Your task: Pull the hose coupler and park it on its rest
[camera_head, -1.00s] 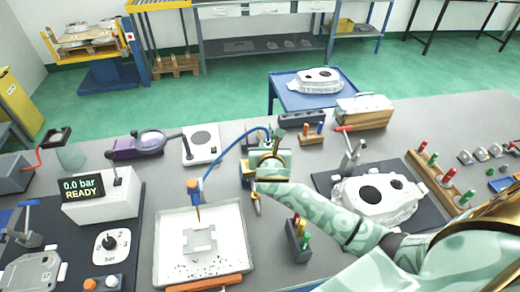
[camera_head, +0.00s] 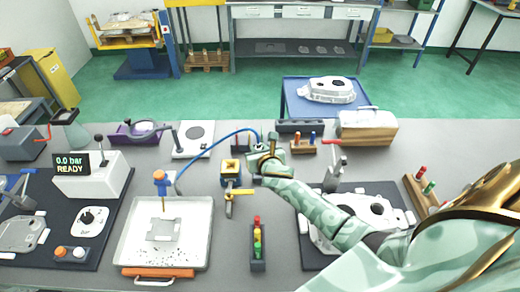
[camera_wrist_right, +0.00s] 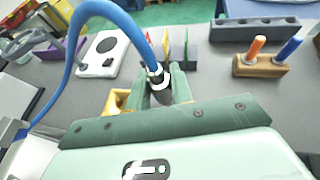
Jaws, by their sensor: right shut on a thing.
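My right gripper (camera_head: 262,155) is shut on the hose coupler at the end of the blue hose (camera_head: 222,143). In the right wrist view the coupler (camera_wrist_right: 159,80) sits between the green fingers (camera_wrist_right: 160,92), dark with a pale ring, and the hose (camera_wrist_right: 66,65) arches up and left from it. The head view mostly hides the coupler behind the gripper. A yellow and blue fitting (camera_head: 231,169) with a yellow lever (camera_head: 240,192) stands left of the gripper, apart from it. I cannot clearly identify the rest. My left gripper is not in view.
A white tray (camera_head: 128,250) stands at front left, near the gauge box (camera_head: 97,187) reading 0.0 bar READY. A casting (camera_head: 384,218) lies under my right arm. A wooden peg block (camera_head: 303,147) stands right of the gripper.

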